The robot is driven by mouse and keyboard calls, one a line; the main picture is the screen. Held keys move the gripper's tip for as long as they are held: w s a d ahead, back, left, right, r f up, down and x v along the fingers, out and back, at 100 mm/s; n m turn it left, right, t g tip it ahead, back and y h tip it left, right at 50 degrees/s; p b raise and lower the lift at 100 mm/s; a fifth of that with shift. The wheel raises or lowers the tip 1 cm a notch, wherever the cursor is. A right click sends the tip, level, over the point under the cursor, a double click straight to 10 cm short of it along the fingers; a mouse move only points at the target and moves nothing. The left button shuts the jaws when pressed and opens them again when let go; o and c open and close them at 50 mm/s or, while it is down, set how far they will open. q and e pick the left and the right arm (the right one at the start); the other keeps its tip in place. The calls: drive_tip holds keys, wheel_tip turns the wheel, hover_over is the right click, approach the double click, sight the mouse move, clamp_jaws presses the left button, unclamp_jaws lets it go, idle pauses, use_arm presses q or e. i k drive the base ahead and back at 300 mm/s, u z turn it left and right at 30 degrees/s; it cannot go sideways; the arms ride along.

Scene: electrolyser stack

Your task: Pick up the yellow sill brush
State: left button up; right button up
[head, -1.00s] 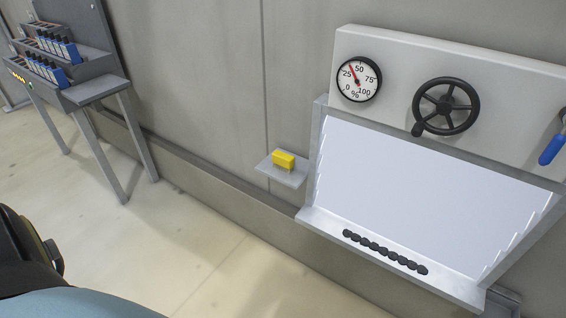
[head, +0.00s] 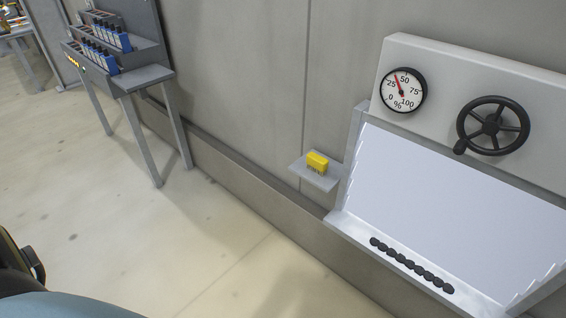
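The yellow sill brush (head: 317,161) is a small yellow block with dark bristles below it. It rests on a small grey shelf (head: 312,179) fixed to the wall, just left of the white-panelled unit. Neither of my grippers shows in the head view. A dark part and a blue-grey part of my own body show at the lower left corner, well apart from the brush.
The unit has a white sloping panel (head: 450,205), a sill (head: 350,222) with a row of black lumps, a gauge (head: 403,90) and a black handwheel (head: 493,126). A grey rack (head: 150,75) stands at the left. The floor (head: 190,235) between is clear.

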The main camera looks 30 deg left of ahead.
sight(317, 164)
drive_tip(key=u, duration=1.7)
drive_tip(key=i, duration=2.2)
drive_tip(key=z, duration=3.25)
